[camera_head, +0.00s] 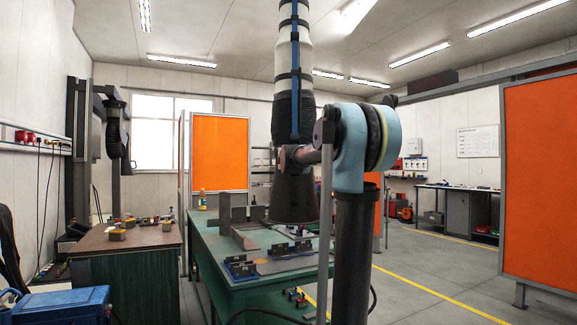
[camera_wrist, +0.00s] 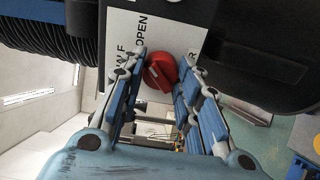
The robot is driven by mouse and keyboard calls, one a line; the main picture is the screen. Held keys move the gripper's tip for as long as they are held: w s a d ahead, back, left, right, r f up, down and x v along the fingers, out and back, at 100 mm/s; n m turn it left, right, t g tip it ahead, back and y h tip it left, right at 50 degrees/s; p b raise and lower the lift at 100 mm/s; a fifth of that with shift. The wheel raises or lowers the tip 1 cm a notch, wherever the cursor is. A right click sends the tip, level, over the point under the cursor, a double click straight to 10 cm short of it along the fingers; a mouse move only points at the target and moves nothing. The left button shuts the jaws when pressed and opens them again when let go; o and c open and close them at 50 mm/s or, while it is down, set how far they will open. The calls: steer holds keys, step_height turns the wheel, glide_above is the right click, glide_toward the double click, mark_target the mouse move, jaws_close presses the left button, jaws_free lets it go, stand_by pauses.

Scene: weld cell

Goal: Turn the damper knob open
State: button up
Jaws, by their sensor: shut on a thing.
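The red damper knob (camera_wrist: 161,73) sits on a white label plate (camera_wrist: 126,22) in the wrist view. The word OPEN, printed sideways, stands above the knob, and other lettering beside it is partly covered. My gripper (camera_wrist: 163,62) has its blue fingers on either side of the knob and is shut on it. Which way the knob points I cannot tell. In the head view the black extraction hood (camera_head: 292,196) hangs above the green table on its hose. My arm's blue joint stands in front of it, and neither the knob nor my gripper can be made out there.
The green welding table (camera_head: 225,265) carries clamps and metal plates below the hood. A dark-topped bench (camera_head: 130,238) with small parts stands at the left, with a blue box (camera_head: 62,305) in front. An orange screen (camera_head: 540,170) stands at the right.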

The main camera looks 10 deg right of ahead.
steer(key=shift+f, duration=0.1)
steer(key=o, duration=1.1)
steer(key=shift+w, duration=0.1)
steer(key=shift+s+a, duration=0.25)
steer(key=shift+s, duration=1.7)
steer(key=shift+s+a, duration=0.3)
steer(key=shift+s, duration=1.7)
steer(key=shift+s+a, duration=0.25)
steer(key=shift+s, duration=1.7)
steer(key=shift+f, duration=0.1)
